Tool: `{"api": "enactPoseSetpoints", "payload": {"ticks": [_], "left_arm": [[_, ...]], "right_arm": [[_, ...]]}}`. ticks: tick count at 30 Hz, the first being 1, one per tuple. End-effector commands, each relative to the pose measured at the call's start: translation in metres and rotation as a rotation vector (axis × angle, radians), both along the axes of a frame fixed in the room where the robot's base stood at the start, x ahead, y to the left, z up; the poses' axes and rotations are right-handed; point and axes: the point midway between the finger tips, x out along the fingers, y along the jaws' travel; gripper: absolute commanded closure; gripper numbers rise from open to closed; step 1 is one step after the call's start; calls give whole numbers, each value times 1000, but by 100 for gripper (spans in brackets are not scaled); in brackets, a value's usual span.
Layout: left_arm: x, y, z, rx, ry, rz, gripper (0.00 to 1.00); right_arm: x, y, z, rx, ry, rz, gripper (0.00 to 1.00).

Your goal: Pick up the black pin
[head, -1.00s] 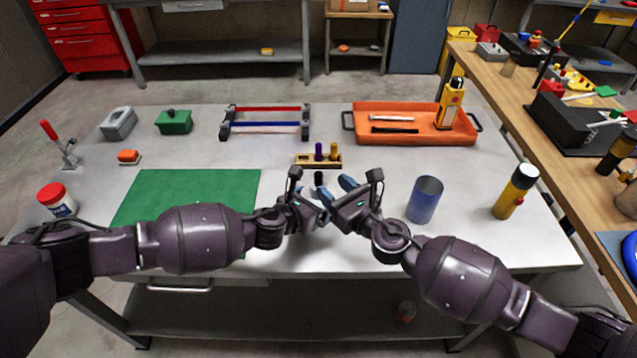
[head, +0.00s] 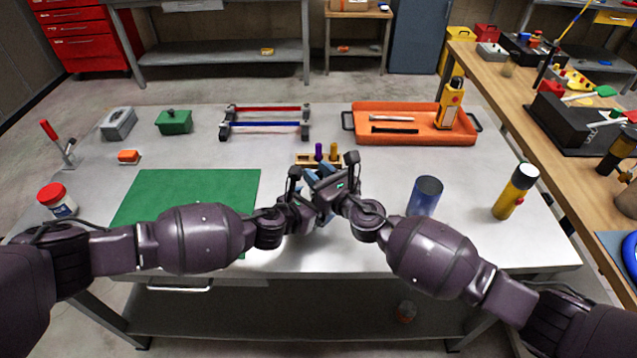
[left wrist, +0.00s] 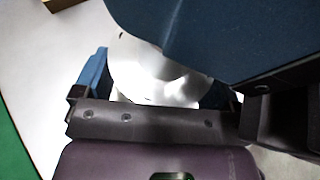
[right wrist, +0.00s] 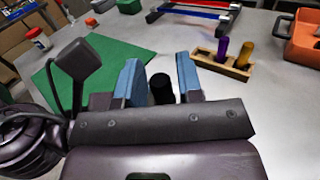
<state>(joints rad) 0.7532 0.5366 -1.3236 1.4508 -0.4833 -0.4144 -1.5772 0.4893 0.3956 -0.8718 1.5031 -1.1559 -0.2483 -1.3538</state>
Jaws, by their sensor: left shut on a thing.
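The black pin (right wrist: 162,89) stands between the two blue fingers of my right gripper (right wrist: 160,66) in the right wrist view, with a small gap beside it. My right gripper is open around the pin. In the head view the grippers meet at the table's middle and hide the pin.
A wooden rack (right wrist: 222,65) with a purple pin (right wrist: 222,50) and a yellow pin (right wrist: 245,54) stands just behind the grippers. A blue cylinder (head: 425,196) is close to my right arm. A green mat (head: 190,188) lies left; an orange tray (head: 415,112) is behind.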

Motion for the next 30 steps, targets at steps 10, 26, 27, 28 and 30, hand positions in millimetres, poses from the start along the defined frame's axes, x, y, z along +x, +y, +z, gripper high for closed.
{"api": "enactPoseSetpoints", "payload": {"ticks": [10, 26, 27, 28, 30], "left_arm": [[0, 1, 0, 0, 0, 1, 45], [0, 1, 0, 0, 0, 1, 45], [0, 1, 0, 1, 1, 1, 45], [0, 1, 0, 1, 1, 1, 45], [0, 1, 0, 0, 0, 1, 45]], "right_arm": [[0, 0, 0, 0, 0, 0, 100], [1, -1, 38, -1, -7, 2, 100], [1, 0, 44, 0, -6, 3, 100], [1, 0, 49, -1, -6, 2, 100], [0, 0, 61, -1, -6, 3, 100]]}}
